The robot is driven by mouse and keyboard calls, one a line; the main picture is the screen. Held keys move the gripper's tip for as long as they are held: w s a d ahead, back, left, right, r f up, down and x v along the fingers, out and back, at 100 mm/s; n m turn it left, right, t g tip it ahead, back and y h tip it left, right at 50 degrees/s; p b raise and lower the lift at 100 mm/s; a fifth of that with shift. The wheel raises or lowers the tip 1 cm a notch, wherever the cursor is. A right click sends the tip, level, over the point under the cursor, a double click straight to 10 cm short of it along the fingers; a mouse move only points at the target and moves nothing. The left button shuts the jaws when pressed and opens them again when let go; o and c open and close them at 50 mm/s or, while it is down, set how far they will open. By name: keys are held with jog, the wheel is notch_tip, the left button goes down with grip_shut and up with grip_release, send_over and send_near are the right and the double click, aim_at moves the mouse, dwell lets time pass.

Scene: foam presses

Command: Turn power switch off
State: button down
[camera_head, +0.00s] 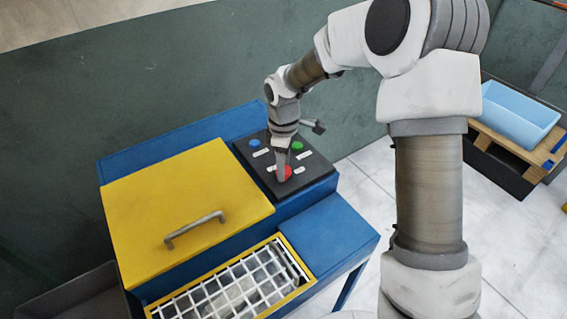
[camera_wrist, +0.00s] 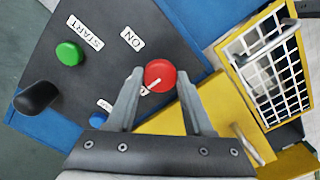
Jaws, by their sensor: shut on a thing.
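The power switch is a round red knob (camera_wrist: 160,74) on the black control panel (camera_wrist: 105,105). It also shows in the head view as a small red spot (camera_head: 285,173) at the front of the panel. My gripper (camera_wrist: 160,76) points down at the panel, with one finger on each side of the red knob, shut on it. A white "ON" label (camera_wrist: 131,39) lies up and left of the knob. A white mark shows at the knob's lower left; part of that area is hidden by the left finger, so the knob's setting is hard to read.
A green button (camera_wrist: 69,53) with a "START" label and a blue button (camera_wrist: 98,147) share the panel. A dark rounded thing (camera_wrist: 38,97) stands near them. A yellow lid (camera_head: 160,200) with a handle and a white grid (camera_head: 240,285) lie beside the panel.

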jog(key=shift+n, duration=0.3)
jog(key=shift+c, duration=1.5)
grip_release()
notch_tip(320, 180, up, 18)
jog(key=shift+f+p, duration=0.25)
jog(key=shift+p, duration=0.1)
